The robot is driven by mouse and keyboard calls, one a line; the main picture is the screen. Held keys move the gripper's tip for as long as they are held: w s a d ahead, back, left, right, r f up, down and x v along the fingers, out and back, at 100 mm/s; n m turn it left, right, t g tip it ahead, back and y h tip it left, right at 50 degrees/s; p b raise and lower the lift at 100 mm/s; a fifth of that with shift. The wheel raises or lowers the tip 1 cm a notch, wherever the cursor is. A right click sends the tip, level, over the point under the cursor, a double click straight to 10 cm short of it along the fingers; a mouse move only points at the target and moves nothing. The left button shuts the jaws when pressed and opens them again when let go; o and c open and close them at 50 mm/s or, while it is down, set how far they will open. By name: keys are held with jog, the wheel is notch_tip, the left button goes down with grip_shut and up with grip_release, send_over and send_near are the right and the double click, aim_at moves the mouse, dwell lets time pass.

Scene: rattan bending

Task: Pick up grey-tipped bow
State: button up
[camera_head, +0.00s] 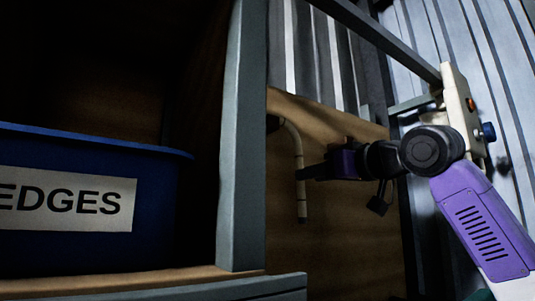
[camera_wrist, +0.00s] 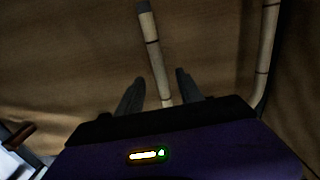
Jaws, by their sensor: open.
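The grey-tipped bow (camera_head: 298,152) is a pale, jointed cane that hangs in front of a brown wooden panel in the head view. Its top curves to the left, and a dark grey tip shows at its lower end. My gripper (camera_head: 301,174) reaches in from the right with its fingers at the cane. In the wrist view, the cane (camera_wrist: 153,45) with a grey end lies between the two spread fingers of my gripper (camera_wrist: 160,80). The fingers stand apart from it on both sides. A second pale cane length (camera_wrist: 267,50) runs down the right; whether it is the same bow is unclear.
A blue bin (camera_head: 160,200) with a label reading "EDGES" sits on a shelf at left. A grey upright post (camera_head: 240,140) stands between the bin and the bow. A pale control box (camera_head: 460,110) with buttons is at right. The wooden panel (camera_head: 340,230) is close behind the bow.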

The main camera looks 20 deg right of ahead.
jog(key=x, duration=0.2)
jog(key=shift+w+a+p, duration=0.1)
jog(key=shift+w+p, duration=0.2)
jog(key=shift+w, duration=0.1)
jog(key=shift+c, duration=0.4)
grip_shut()
jog(key=shift+r, duration=0.1)
jog(key=shift+r, duration=0.15)
